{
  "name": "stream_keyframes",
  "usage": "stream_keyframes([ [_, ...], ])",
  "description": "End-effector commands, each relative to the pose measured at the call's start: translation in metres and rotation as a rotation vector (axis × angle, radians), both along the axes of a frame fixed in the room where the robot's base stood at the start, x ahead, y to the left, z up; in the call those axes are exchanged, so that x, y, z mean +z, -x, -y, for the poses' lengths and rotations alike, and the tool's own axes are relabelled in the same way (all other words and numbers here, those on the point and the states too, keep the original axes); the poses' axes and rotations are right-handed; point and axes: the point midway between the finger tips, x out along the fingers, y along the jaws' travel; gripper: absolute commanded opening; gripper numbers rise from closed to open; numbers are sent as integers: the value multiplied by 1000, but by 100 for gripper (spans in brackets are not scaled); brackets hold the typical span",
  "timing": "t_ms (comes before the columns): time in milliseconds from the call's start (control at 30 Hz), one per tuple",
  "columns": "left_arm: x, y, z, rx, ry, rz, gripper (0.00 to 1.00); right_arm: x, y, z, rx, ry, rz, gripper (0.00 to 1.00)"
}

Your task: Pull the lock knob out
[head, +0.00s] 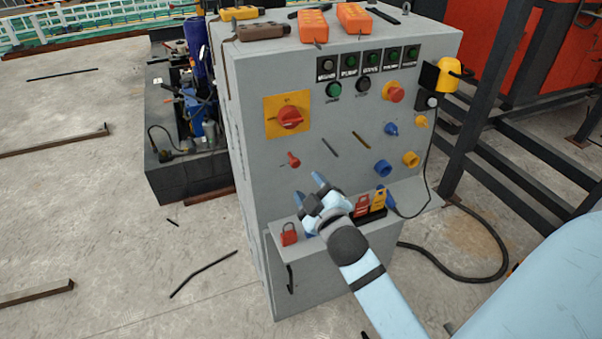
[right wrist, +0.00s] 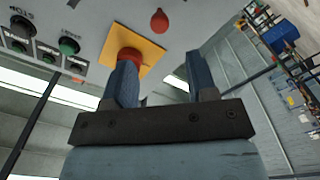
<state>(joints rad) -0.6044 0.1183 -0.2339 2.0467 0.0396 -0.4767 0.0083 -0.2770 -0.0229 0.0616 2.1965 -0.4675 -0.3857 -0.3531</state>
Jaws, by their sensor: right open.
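A small red knob (head: 293,160), which I take to be the lock knob, sticks out of the grey cabinet's front (head: 262,170), below the red rotary switch (head: 289,118) on its yellow plate. My right gripper (head: 309,190) is open and empty, below the knob in the head view and apart from it. In the right wrist view the red knob (right wrist: 159,20) shows beyond the gap between the fingertips (right wrist: 161,58). The red switch (right wrist: 130,58) is partly hidden behind one finger there. My left gripper is not in view.
Blue and yellow knobs and a red push button (head: 396,93) sit to the right on the panel. A ledge below holds a red padlock (head: 289,234) and tags (head: 362,206). Orange boxes (head: 313,26) lie on top. A black cable (head: 480,278) runs at the right.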

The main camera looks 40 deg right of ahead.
Motion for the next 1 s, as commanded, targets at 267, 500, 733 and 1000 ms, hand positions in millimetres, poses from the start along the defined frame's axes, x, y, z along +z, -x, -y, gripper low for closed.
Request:
stream_keyframes([
  [267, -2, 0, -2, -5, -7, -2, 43, -1, 38, -9, 0, -1, -1, 52],
  [500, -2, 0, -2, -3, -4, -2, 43, 0, 43, -11, 0, 0, 0, 52],
  [733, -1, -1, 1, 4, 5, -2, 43, 0, 43, -11, 0, 0, 0, 52],
  [1000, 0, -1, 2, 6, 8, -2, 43, -7, 43, -15, 14, -23, -13, 52],
])
